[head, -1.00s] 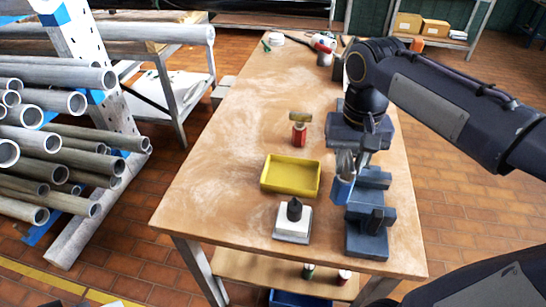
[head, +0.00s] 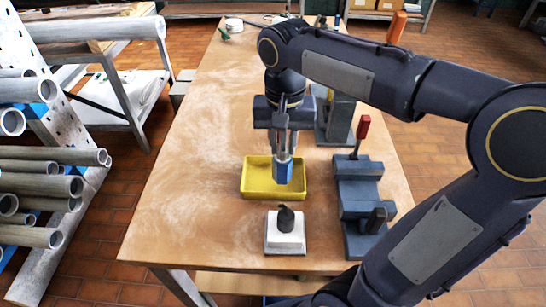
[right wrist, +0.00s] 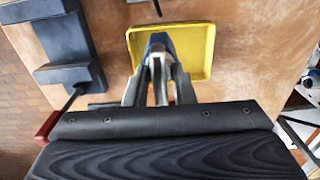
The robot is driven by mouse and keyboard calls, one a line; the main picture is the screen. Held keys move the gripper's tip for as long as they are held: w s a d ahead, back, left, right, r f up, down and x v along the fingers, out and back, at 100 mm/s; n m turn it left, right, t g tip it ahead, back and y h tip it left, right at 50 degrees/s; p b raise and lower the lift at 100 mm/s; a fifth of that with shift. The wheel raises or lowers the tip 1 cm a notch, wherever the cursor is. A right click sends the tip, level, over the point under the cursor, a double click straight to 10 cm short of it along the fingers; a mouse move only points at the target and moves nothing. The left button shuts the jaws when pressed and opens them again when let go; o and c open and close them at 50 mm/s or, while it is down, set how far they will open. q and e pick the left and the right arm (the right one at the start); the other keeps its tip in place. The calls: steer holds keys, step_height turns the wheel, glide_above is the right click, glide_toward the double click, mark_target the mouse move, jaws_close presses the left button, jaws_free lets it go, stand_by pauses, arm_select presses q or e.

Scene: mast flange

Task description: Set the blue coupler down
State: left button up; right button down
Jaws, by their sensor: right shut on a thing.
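The blue coupler (head: 283,171) is held in my right gripper (head: 283,150), whose fingers point down. In the head view the coupler overlaps the yellow tray (head: 257,191), right of its middle. I cannot tell whether it touches the tray floor. In the right wrist view the blue coupler (right wrist: 159,42) shows beyond the fingertips (right wrist: 158,68), partly hidden by them, with the yellow tray (right wrist: 205,36) around it. The tray looks otherwise empty. My left gripper is not in view.
A white block with a dark knob (head: 285,236) stands in front of the tray. A dark grey vise (head: 357,205) with a red-handled lever (head: 363,127) is to the right. The table (head: 185,170) is clear left of the tray. Pipe racks stand at far left.

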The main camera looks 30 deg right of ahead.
mark_target(282, 169)
steer(key=shift+w+a+f, duration=0.25)
steer(key=shift+w+f, duration=0.15)
steer(key=shift+f, duration=0.15)
steer(key=shift+w+a+f, duration=0.25)
steer(key=shift+w+f, duration=0.15)
steer(key=shift+f, duration=0.15)
steer(key=shift+w+a+f, duration=0.1)
steer(key=shift+w+f, duration=0.05)
steer(key=shift+f, duration=1.6)
steer(key=shift+f+b, duration=0.2)
steer(key=shift+b, duration=0.15)
steer(key=c, duration=1.2)
jaws_free()
